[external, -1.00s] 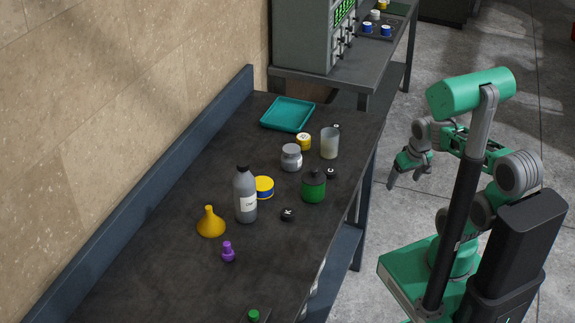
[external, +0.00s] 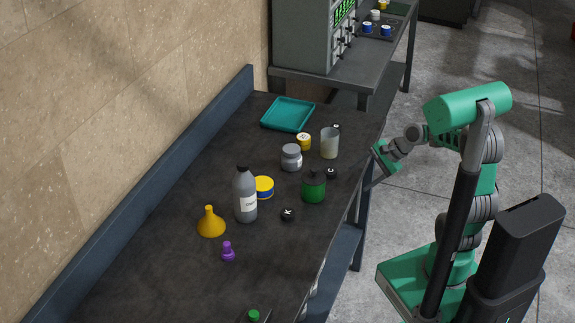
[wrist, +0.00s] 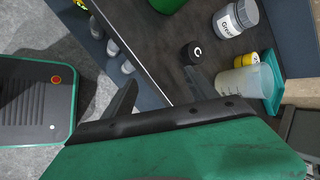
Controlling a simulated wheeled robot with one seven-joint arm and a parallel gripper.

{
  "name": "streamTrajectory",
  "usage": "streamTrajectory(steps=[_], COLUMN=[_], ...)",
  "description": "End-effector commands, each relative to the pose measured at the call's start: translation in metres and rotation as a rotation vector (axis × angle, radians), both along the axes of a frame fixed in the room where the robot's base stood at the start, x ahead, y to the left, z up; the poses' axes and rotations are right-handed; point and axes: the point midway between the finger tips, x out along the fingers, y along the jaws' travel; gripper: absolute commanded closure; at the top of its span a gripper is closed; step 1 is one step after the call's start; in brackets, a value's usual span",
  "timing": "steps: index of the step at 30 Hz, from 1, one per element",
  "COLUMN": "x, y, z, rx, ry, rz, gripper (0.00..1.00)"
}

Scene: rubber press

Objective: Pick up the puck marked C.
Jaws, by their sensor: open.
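The puck marked C (wrist: 193,53) is small, black and round, with a white letter on top. It lies flat on the dark bench, and in the external view the same puck (external: 331,172) is near the front edge, between the green canister and the frosted beaker. My gripper (external: 371,180) is beside the bench's front edge, to the right of the puck and apart from it. In the wrist view my gripper (wrist: 162,76) is open and empty, its fingers wide apart. The puck shows beyond the right fingertip, not between the fingers.
A green canister (external: 313,187), a frosted beaker (external: 330,143) and a grey jar (external: 291,158) stand around the puck. Another black puck (external: 288,214) lies nearer, and one (external: 336,127) is behind the beaker. A teal tray (external: 267,117) is farther back.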

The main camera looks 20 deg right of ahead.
Motion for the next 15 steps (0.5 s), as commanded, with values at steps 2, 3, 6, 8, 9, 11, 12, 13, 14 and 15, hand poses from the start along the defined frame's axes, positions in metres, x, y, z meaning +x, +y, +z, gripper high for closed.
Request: streamTrajectory(steps=[2,3,6,8,9,11,12,13,14,15], x=[0.014,0.019,0.032,0.038,0.041,0.043,0.045,0.046,0.047,0.050], y=[0.006,0.009,0.009,0.006,0.005,0.003,0.003,0.005,0.007,0.011], z=[-0.005,-0.002,0.000,0.003,0.006,0.010,0.012,0.013,0.013,0.011], rx=[0.202,0.303,0.535,0.653,0.717,0.787,0.814,0.824,0.830,0.832], ry=[0.098,0.151,0.279,0.352,0.393,0.441,0.460,0.469,0.474,0.476], rz=[-0.154,-0.223,-0.379,-0.452,-0.488,-0.525,-0.539,-0.543,-0.545,-0.546], gripper=[0.33,0.33,0.33,0.33,0.33,0.33,0.33,0.33,0.33,0.33])
